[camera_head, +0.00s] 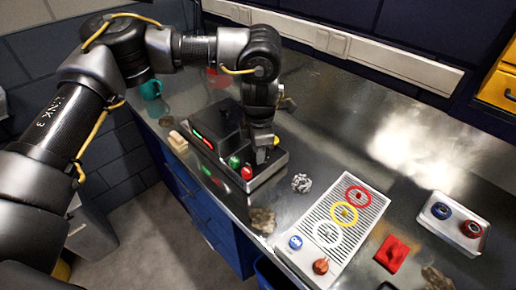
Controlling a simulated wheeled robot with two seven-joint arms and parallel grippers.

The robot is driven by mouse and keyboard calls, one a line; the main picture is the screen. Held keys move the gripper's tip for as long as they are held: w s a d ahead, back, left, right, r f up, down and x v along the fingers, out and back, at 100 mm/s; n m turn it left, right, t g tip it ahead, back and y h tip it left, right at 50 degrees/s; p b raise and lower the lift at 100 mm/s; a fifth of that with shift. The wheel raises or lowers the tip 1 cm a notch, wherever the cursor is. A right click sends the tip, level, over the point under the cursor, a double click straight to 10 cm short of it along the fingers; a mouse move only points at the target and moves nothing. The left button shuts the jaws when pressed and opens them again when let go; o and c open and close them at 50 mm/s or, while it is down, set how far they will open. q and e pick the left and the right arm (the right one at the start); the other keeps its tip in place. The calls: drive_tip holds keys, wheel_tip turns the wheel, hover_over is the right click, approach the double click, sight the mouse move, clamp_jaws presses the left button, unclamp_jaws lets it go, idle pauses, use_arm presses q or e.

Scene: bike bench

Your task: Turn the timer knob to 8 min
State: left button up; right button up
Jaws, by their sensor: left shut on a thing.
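A black device (215,128) stands on the steel bench, with a lit green and red strip on its front. A green button (234,162) and a red button (247,173) sit at its front right. My left gripper (263,153) reaches down onto the right part of the device, behind these buttons. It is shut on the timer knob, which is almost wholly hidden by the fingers. The knob's setting and any scale marks cannot be read from here. My right gripper is not in view.
A teal mug (151,89) and a light block (177,141) are at the bench's left edge. A striped board with coloured rings (357,196), a red piece (392,253) and a tray (433,209) lie to the right. The bench's back right is clear.

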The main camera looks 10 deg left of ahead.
use_arm(q)
drive_tip(key=o, duration=0.7)
drive_tip(key=shift+c, duration=0.2)
drive_tip(key=shift+s, duration=0.1)
drive_tip(key=shift+r, duration=0.15)
wheel_tip(320, 180, up, 10)
drive_tip(key=b, duration=0.1)
drive_tip(key=shift+s+d+r, duration=0.2)
drive_tip(key=shift+s+r, duration=0.05)
drive_tip(key=shift+s, duration=0.05)
drive_tip(key=shift+a, duration=0.1)
